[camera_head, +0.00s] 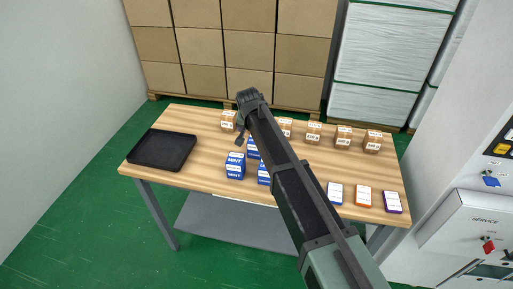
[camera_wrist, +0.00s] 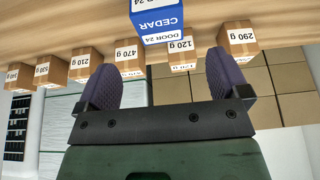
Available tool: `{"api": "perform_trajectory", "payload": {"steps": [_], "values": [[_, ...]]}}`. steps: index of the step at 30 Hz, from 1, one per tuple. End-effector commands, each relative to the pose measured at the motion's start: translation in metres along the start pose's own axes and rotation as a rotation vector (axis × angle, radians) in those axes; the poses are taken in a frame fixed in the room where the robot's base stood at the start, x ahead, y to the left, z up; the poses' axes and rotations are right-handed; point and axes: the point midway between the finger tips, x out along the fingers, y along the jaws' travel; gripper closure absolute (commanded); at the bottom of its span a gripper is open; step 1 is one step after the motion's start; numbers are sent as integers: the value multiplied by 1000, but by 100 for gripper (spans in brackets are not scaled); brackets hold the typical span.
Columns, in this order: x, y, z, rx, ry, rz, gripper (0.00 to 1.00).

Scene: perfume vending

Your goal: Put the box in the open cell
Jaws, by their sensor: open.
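My gripper (camera_wrist: 165,74) is open and empty, its two dark purple pads spread wide in the wrist view. In that view, which looks upside down, a blue-and-white box marked CEDAR, DOOR 24 (camera_wrist: 158,22) stands just beyond the pads, between them across the picture and apart from them. In the head view, blue boxes, one marked MINT (camera_head: 235,165), stand near the table's middle, partly hidden by my arm. My gripper (camera_head: 248,98) hangs over the back of the table there, its fingers hard to make out. I cannot identify an open cell in either view.
Several brown boxes with weight labels (camera_head: 313,132) line the table's back. A black tray (camera_head: 162,149) lies at left. Blue, orange (camera_head: 363,195) and purple flat boxes lie at the front right. A dark gridded panel (camera_wrist: 17,125) shows at the wrist view's left. A service cabinet (camera_head: 470,230) stands right.

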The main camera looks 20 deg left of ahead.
Motion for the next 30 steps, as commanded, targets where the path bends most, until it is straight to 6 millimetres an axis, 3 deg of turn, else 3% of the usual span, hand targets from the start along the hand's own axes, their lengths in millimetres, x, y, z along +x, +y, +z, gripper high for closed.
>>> {"api": "perform_trajectory", "payload": {"steps": [4,10,17,24,30], "values": [[11,1,3,2,-2,0,6],[54,1,5,1,-3,1,6],[61,2,3,1,-3,1,6],[108,0,6,1,-3,1,6],[108,1,3,0,-3,1,6]]}}
